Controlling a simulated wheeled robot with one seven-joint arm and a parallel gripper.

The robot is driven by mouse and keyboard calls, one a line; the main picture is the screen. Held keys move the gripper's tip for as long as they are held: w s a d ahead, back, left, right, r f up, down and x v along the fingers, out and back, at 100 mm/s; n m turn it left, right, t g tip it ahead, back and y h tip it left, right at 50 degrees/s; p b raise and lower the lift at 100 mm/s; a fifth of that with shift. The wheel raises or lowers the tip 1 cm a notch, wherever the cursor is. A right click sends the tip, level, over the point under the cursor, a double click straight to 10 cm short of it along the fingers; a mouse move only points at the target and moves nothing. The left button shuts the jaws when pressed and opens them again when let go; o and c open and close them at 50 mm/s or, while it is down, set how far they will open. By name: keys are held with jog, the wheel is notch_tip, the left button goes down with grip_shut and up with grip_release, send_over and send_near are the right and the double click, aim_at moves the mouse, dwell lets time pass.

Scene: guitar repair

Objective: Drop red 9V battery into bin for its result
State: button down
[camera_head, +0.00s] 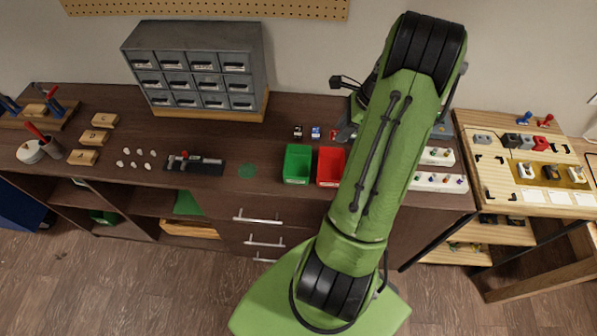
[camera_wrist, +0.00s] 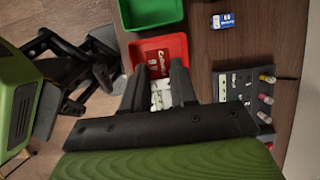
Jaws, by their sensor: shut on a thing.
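The red 9V battery (camera_wrist: 159,64) shows between my fingertips in the wrist view, its lettered face towards the camera. My gripper (camera_wrist: 158,74) is shut on it. The red bin (camera_wrist: 178,44) lies behind and around the battery in that view, so the battery appears over or within the bin's opening; its exact height cannot be told. In the head view the red bin (camera_head: 328,167) stands partly behind my arm, right of the green bin (camera_head: 298,164).
The green bin (camera_wrist: 152,12) adjoins the red one in the wrist view. A blue battery (camera_wrist: 223,20) lies apart on the bench. A dark board with coloured knobs (camera_wrist: 245,92) lies to the right. A grey drawer cabinet (camera_head: 194,65) stands at the back of the bench.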

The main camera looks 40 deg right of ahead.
notch_tip(320, 180, down, 6)
jog(key=b, duration=0.6)
jog(key=shift+s+d, duration=0.25)
jog(key=shift+d, duration=0.05)
jog(key=c, duration=0.8)
grip_release()
jog(key=p+v, duration=0.5)
jog(key=v, duration=1.1)
jog(key=shift+f, duration=0.1)
